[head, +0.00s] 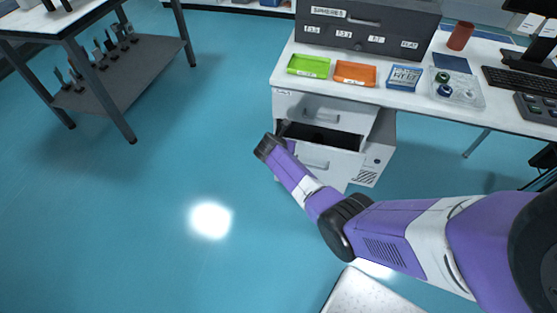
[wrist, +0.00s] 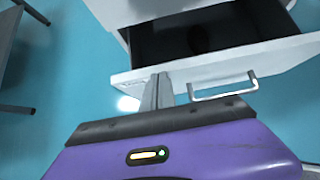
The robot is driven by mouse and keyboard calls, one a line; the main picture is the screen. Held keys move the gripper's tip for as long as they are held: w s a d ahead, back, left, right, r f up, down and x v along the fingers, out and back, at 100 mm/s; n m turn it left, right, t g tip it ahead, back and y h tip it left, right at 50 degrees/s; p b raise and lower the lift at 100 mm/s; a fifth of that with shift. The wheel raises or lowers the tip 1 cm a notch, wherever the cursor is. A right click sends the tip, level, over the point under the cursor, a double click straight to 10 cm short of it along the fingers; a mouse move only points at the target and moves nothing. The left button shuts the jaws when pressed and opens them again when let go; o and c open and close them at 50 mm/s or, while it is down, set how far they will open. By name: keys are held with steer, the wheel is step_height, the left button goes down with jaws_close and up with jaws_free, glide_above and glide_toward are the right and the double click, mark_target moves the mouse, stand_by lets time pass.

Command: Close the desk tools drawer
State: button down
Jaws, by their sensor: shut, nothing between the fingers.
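A white drawer unit (head: 345,116) stands under the desk. Below its closed upper drawer front, a drawer (head: 313,161) is pulled out, with its dark inside showing. The wrist view shows this open drawer (wrist: 215,72) with a metal bar handle (wrist: 224,90) on its front. My gripper (wrist: 160,78) is shut and empty, its fingertips at the top edge of the drawer front, left of the handle. I cannot tell whether they touch it. In the head view my gripper (head: 284,128) is at the drawer's left side, partly hidden by my wrist.
The desk top (head: 425,104) holds a green tray (head: 308,66), an orange tray (head: 355,73), a grey labelled cabinet (head: 365,28) and a keyboard (head: 522,81). A vented box (head: 376,150) stands right of the drawers. A side table (head: 85,20) is at the left. Floor between is clear.

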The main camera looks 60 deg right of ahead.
steer(key=shift+w+d+b, duration=0.3)
steer(key=shift+w+d, duration=0.05)
steer(key=shift+d, duration=0.6)
steer(key=shift+w+d+b, duration=0.25)
steer(key=shift+w+d, duration=0.05)
steer(key=shift+d, duration=0.6)
steer(key=shift+w+d+b, duration=0.3)
steer(key=shift+w+d, duration=0.05)
steer(key=shift+d, duration=0.6)
steer(key=shift+a, duration=0.1)
